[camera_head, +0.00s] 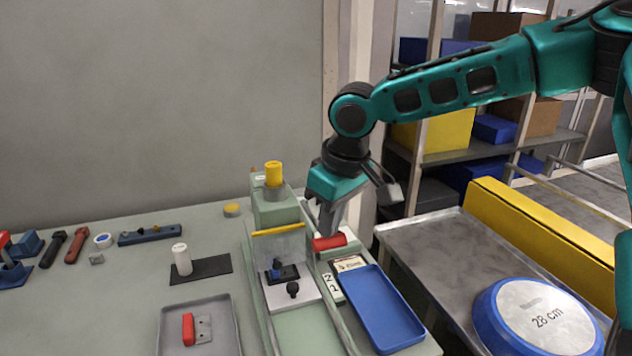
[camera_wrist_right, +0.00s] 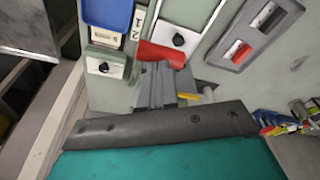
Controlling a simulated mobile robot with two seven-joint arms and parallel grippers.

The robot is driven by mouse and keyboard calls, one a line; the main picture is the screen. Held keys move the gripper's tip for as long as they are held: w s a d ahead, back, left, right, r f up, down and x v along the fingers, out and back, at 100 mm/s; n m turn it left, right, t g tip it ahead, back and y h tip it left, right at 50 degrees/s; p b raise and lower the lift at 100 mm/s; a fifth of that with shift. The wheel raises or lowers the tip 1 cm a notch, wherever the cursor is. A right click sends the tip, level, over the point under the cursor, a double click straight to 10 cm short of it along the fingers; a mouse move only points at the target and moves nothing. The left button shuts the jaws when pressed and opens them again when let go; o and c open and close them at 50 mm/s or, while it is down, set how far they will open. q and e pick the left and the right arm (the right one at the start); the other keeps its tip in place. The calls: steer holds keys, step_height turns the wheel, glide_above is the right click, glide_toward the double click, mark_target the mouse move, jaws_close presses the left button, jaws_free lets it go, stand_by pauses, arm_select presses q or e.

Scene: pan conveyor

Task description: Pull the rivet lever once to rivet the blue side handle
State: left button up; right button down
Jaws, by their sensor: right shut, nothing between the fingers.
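The rivet lever's red grip (camera_head: 329,243) sticks out at the right side of the riveting press (camera_head: 271,207), which has a yellow top. The grip also shows in the right wrist view (camera_wrist_right: 163,53). My right gripper (camera_head: 328,230) is shut and empty, pointing down right at the red grip; I cannot tell whether they touch. Its fingers also show in the right wrist view (camera_wrist_right: 157,82), just beside the grip. My left gripper is out of view.
A blue tray (camera_head: 383,310) lies right of the press. A grey tray (camera_head: 200,330) with a red handle (camera_head: 188,329) lies left of it. A blue-rimmed pan marked 28 cm (camera_head: 540,318) is on the conveyor. Tools lie at the far left.

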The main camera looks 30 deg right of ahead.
steer(key=shift+f, duration=0.15)
steer(key=shift+s+f+b, duration=0.2)
steer(key=shift+f+b, duration=0.4)
steer(key=shift+f, duration=0.45)
step_height(320, 180, up, 6)
steer(key=p, duration=0.6)
steer(key=shift+f, duration=0.15)
step_height(320, 180, up, 14)
steer(key=s, duration=0.1)
steer(key=shift+a+r, duration=0.15)
steer(key=shift+r, duration=0.1)
stand_by(0.5)
